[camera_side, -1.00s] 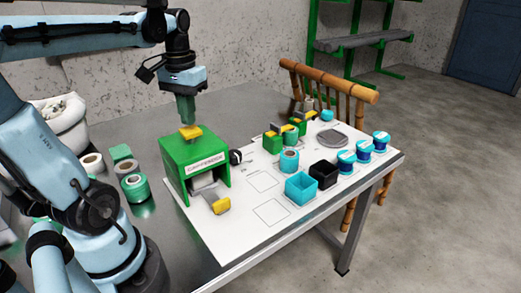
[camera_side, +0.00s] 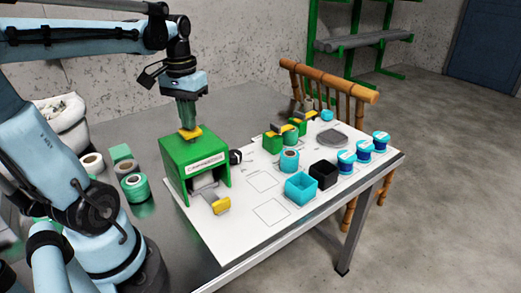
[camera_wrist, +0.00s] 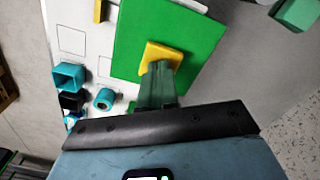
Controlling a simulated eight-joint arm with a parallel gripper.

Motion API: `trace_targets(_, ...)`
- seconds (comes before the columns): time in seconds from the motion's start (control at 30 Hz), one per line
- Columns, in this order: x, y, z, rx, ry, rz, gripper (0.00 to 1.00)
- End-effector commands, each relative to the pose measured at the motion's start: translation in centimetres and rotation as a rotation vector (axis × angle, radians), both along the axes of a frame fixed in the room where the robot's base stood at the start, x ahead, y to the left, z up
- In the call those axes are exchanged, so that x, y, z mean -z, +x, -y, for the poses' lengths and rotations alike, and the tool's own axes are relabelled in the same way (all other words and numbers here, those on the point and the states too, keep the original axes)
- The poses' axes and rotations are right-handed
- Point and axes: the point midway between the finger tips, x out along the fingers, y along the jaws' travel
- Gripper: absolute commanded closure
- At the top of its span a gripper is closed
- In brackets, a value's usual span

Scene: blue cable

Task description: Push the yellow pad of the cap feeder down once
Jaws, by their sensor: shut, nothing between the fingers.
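The cap feeder (camera_side: 186,153) is a green box-shaped frame with a white label on its front, standing on the white board. Its yellow pad (camera_side: 196,133) sits on top. My gripper (camera_side: 188,127) is shut and empty, pointing down, with its green fingertips at the pad and seemingly touching it. In the wrist view the fingers (camera_wrist: 157,72) overlap the near part of the yellow pad (camera_wrist: 163,53), above the green top (camera_wrist: 200,50).
A cyan box (camera_side: 301,189) and a black box (camera_side: 323,174) stand on the board to the right, with several blue spools (camera_side: 364,152) beyond. Tape rolls (camera_side: 134,187) lie left of the feeder. A small dark round object (camera_side: 236,156) is beside it.

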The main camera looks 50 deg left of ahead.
Motion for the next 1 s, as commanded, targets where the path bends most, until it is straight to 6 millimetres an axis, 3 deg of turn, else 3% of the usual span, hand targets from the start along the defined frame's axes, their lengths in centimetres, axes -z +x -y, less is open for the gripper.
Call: trace_targets(1.0, 2.0, 0.0, 0.0, 0.000, 0.000, 0.000, 1.00)
